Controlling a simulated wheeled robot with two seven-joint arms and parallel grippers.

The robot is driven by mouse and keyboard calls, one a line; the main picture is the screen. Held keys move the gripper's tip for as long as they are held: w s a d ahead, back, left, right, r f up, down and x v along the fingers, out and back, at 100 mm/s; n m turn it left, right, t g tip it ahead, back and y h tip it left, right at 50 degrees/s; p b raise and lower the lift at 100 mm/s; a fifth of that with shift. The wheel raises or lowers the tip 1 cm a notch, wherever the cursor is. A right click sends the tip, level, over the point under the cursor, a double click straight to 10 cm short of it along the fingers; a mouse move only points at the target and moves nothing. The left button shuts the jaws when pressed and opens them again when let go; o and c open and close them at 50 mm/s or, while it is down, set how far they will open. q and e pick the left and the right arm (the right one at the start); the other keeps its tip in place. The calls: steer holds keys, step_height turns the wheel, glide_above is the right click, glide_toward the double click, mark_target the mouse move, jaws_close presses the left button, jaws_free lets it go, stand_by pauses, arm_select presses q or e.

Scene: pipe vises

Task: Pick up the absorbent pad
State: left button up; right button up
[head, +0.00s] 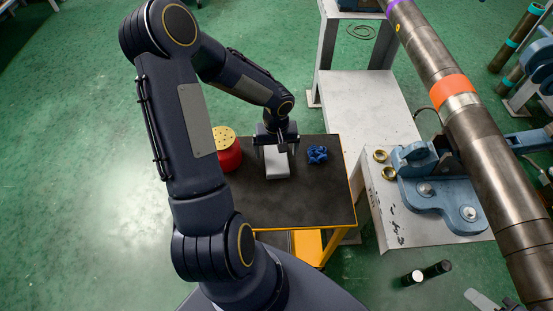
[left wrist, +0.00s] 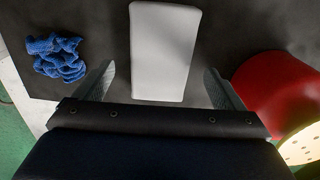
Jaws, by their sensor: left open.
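The absorbent pad (head: 277,162) is a light grey-white block lying on the black top of a small cart (head: 300,207). My left gripper (head: 276,147) is above the far end of the pad and partly hides it in the head view. In the left wrist view the pad (left wrist: 164,50) lies between the two spread fingers of my left gripper (left wrist: 160,90), with a gap on each side. The gripper is open and holds nothing. My right gripper is not in view.
A red can with a yellow perforated top (head: 227,148) stands left of the pad. A crumpled blue cloth (head: 317,154) lies to its right. A grey bench with a blue vise (head: 440,190), brass rings (head: 380,156) and a long steel pipe (head: 465,120) is at right. The cart's front is clear.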

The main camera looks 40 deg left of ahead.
arm_select(q)
steer(key=shift+w+a+f, duration=0.1)
steer(key=shift+f, duration=1.35)
steer(key=c, duration=1.1)
steer(key=shift+r, duration=0.6)
step_height(320, 180, up, 2)
steer(key=shift+r, duration=0.2)
steer(key=d+r, duration=0.3)
steer(key=d, duration=0.1)
steer(key=w+d+r+b, duration=0.1)
steer(key=d+r, duration=0.2)
steer(key=d, duration=0.2)
steer(key=w+d+r, duration=0.1)
steer(key=d+r, duration=0.2)
steer(key=d, duration=0.2)
steer(key=shift+w+r+b, duration=0.15)
steer(key=shift+r+b, duration=0.1)
steer(key=shift+b, duration=0.15)
